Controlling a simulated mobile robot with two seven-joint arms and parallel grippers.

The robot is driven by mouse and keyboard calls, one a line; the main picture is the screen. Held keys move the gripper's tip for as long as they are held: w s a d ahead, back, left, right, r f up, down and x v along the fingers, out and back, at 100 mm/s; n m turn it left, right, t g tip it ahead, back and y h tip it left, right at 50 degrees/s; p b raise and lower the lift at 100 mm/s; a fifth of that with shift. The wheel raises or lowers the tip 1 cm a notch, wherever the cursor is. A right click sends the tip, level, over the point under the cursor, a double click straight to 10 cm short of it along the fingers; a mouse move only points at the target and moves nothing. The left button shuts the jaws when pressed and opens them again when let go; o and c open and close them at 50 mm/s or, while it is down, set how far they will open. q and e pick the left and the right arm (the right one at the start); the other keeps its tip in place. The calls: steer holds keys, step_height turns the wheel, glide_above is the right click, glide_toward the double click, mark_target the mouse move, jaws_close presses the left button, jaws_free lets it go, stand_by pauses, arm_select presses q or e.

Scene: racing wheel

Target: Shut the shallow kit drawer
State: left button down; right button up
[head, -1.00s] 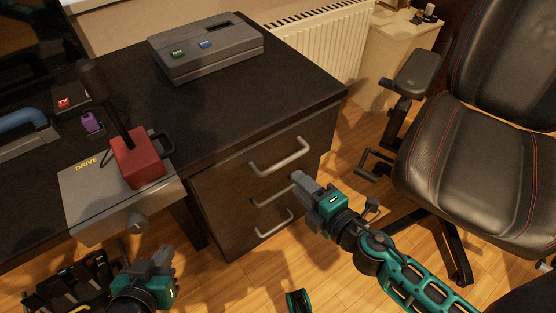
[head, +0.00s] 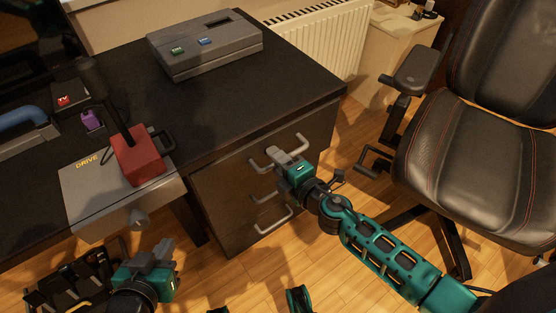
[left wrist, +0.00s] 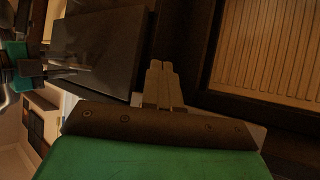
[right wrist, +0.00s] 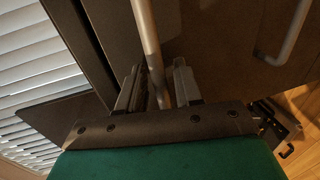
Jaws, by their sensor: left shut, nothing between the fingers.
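My right gripper (head: 284,157) is at the top handle. In the right wrist view, its open fingers (right wrist: 158,82) stand either side of the handle bar (right wrist: 148,30), with gaps beside it. My left gripper (head: 158,252) is shut and empty, low at the front left; its fingers (left wrist: 161,80) lie together in the left wrist view.
A grey DRIVE box (head: 85,200) with a red-based lever (head: 138,155) is at left. A black chair (head: 480,150) stands right. A dark unit (head: 75,285) lies low left. Wood floor is open in front.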

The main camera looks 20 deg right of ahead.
jaws_close()
stand_by(0.3)
steer(key=w, duration=0.1)
steer(key=w+a, duration=0.1)
steer(key=w, duration=0.1)
steer(key=shift+w+r, duration=0.1)
steer(key=shift+w, duration=0.1)
steer(key=shift+o, duration=0.4)
jaws_free()
steer(key=shift+w+a, duration=0.15)
